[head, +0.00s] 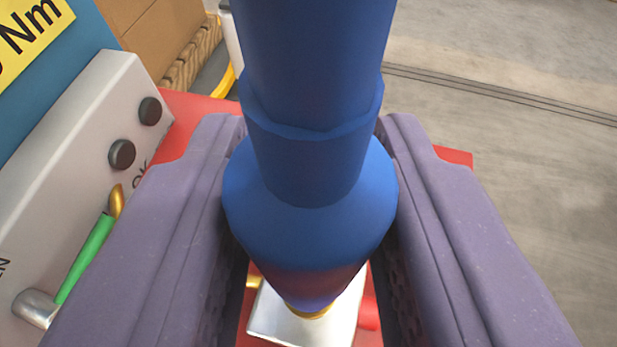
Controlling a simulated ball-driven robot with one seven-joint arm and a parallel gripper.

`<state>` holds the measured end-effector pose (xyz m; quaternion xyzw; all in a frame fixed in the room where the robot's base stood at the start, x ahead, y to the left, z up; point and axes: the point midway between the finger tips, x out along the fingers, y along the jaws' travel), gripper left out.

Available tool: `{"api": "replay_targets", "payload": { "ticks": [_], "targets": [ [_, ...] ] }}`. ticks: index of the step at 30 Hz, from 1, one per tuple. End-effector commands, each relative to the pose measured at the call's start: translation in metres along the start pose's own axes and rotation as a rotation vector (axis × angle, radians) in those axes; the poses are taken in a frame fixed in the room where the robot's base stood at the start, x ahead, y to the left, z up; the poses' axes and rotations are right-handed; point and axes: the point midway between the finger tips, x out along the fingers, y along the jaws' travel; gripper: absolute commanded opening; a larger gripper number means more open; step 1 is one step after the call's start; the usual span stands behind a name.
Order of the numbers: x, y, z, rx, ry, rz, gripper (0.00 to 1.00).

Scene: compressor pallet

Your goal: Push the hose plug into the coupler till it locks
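My gripper (311,150) has two purple fingers, one on each side of the blue hose plug (310,225). The fingers are shut on its wide, rounded body. The blue hose or sleeve (315,60) runs up out of the top of the picture. The plug tapers toward the bottom, where a little brass (312,312) shows at its tip. A pale block (300,328), which may be part of the coupler, lies just below and behind that tip. The plug hides most of this spot, so I cannot tell whether they touch or whether the plug is inside anything.
A grey panel (75,170) with two black knobs (122,154) stands at the left. A green lever (85,258) and a silver fitting (36,307) are on it. A red surface (190,120) lies below. Brown boxes (160,35) are behind. Concrete floor (510,150) is clear at the right.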

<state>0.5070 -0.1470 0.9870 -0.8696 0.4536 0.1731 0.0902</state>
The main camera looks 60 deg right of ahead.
Motion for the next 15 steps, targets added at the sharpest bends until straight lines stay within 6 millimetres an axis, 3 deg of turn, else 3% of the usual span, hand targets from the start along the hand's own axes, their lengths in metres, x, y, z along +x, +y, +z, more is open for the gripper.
{"api": "replay_targets", "payload": {
  "ticks": [15],
  "targets": [
    [0.0043,-0.0001,0.0101,0.0,0.0,0.0,0.0]
  ]
}}
